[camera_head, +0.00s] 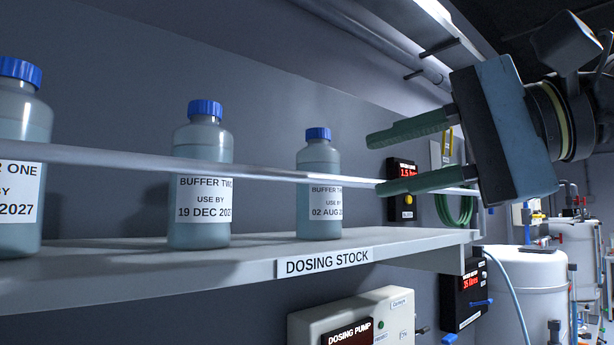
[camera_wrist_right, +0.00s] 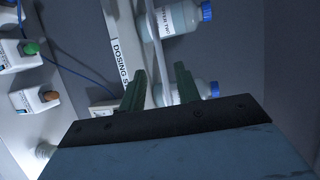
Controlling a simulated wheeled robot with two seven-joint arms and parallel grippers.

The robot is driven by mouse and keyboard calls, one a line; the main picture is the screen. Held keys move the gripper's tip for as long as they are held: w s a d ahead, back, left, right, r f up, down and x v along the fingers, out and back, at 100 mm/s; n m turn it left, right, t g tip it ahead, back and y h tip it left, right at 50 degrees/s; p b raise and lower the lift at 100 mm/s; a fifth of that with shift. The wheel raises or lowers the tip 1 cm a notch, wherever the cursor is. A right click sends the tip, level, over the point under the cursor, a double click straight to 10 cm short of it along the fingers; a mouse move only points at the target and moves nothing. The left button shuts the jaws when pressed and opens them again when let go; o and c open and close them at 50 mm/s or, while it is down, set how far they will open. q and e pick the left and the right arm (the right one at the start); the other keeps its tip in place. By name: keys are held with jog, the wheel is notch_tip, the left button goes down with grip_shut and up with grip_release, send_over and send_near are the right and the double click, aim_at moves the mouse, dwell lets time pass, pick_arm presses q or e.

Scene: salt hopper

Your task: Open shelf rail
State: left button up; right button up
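The shelf rail (camera_head: 255,173) is a thin pale bar running across the front of the bottles, above the shelf labelled DOSING STOCK (camera_head: 150,268). My right gripper (camera_head: 373,165) is open and empty near the rail's right part. In the head view its lower finger overlaps the rail. In the wrist view the rail (camera_wrist_right: 156,50) runs between the two spread fingers; whether it lies at fingertip depth I cannot tell. My left gripper is out of view.
A dosing pump (camera_head: 365,315) sits below the shelf. A pipe (camera_head: 380,40) runs above. A white tank (camera_head: 525,285) stands at the right.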

aim_at(329, 178)
jog(key=p+x, duration=0.2)
jog(key=x, duration=0.8)
jog(key=shift+s, duration=0.1)
jog(key=shift+c, duration=0.2)
grip_shut()
